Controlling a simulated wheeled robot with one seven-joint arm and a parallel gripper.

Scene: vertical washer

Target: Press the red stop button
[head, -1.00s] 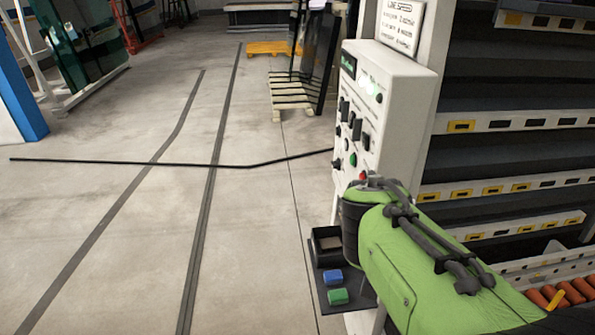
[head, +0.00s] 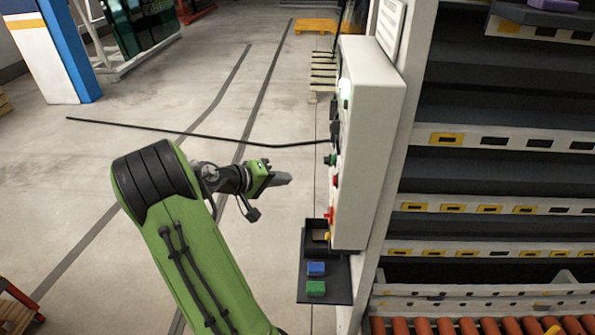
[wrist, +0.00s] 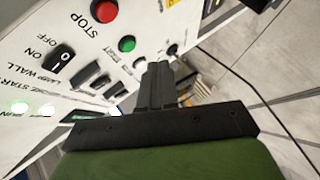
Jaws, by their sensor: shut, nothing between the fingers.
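The red stop button (wrist: 104,10) is at the top of the wrist view, beside the printed word STOP on the white control panel (wrist: 30,105). A green button (wrist: 127,44) is just below and right of it. In the head view the panel is seen nearly edge-on, with the red button (head: 335,181) below the green one. My gripper (head: 285,178) is shut and empty. It points right toward the panel's face, with a gap between its tips and the buttons. In the wrist view the closed fingers (wrist: 157,66) are below and right of the red button.
The panel also carries black switches (wrist: 62,60) and lit lamps. A small black shelf (head: 325,285) with a blue block (head: 316,268) and a green block (head: 316,288) sits below the panel. A roller rack (head: 500,170) stands right. Open floor lies left.

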